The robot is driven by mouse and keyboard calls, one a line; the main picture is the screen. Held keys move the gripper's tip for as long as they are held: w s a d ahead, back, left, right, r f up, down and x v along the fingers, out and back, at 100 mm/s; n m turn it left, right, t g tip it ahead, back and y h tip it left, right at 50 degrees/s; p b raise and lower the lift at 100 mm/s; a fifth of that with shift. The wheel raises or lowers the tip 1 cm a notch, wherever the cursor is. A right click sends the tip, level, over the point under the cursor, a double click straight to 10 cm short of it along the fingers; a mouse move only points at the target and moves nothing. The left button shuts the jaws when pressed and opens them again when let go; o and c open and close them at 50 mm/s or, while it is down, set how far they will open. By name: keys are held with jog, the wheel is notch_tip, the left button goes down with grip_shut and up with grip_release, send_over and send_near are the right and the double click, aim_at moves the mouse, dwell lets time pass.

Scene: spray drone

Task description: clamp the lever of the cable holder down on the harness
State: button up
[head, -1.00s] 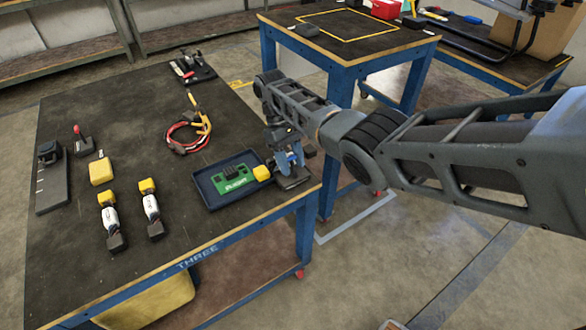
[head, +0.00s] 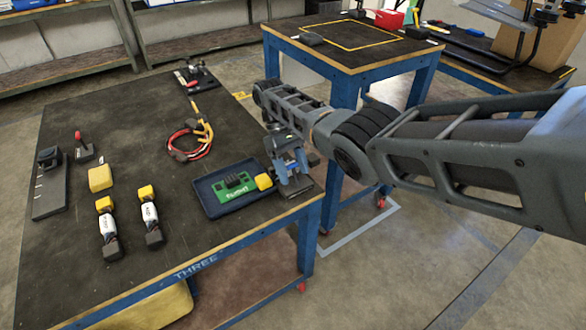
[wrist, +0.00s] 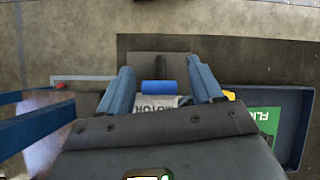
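A small black holder with an upright red lever (head: 83,147) stands at the left of the table; I take it for the cable holder. The harness (head: 190,142), a loop of red, black and yellow cable, lies mid-table, apart from that holder. My gripper (head: 293,168) is at the table's near right corner, far from both. In the wrist view its blue fingers (wrist: 162,88) are spread, with a blue-and-white cylinder marked MOTOR (wrist: 158,100) showing between them and gaps at its sides. The cylinder sits over a dark block, and its lower part is hidden by the gripper body.
A dark blue tray (head: 206,202) with a green board (head: 232,187) and a yellow block lies just left of my gripper. Two more white motors (head: 108,228), a yellow block (head: 100,178) and a black rail (head: 48,190) are at the left. A black fixture (head: 195,76) stands at the far edge.

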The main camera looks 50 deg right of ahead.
jog(key=shift+o, duration=0.4)
jog(key=shift+v, duration=3.9)
